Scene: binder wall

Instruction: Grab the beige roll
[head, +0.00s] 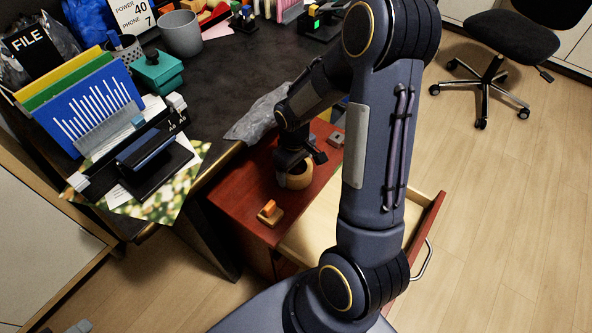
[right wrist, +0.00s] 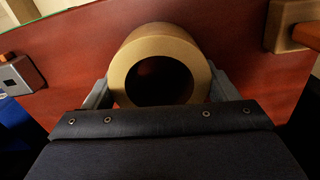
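The beige roll (head: 296,177) stands on the red-brown top of the drawer cabinet, below my right gripper (head: 300,157). In the right wrist view the roll (right wrist: 157,48) shows its round hole towards the camera and sits between the two grey fingers of my right gripper (right wrist: 163,90). The fingers are apart, one on each side of it, very close to its wall; I cannot make out firm contact. A small grey shape at the bottom left edge of the head view may be the tip of my left gripper (head: 76,326); its opening cannot be made out.
A wooden stamp-like block (head: 270,212) and a small grey box (head: 336,139) flank the roll on the cabinet top (head: 235,200). A crumpled plastic bag (head: 257,117) lies behind. An open drawer (head: 312,232) is at the front. The dark desk (head: 225,80) is crowded at left.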

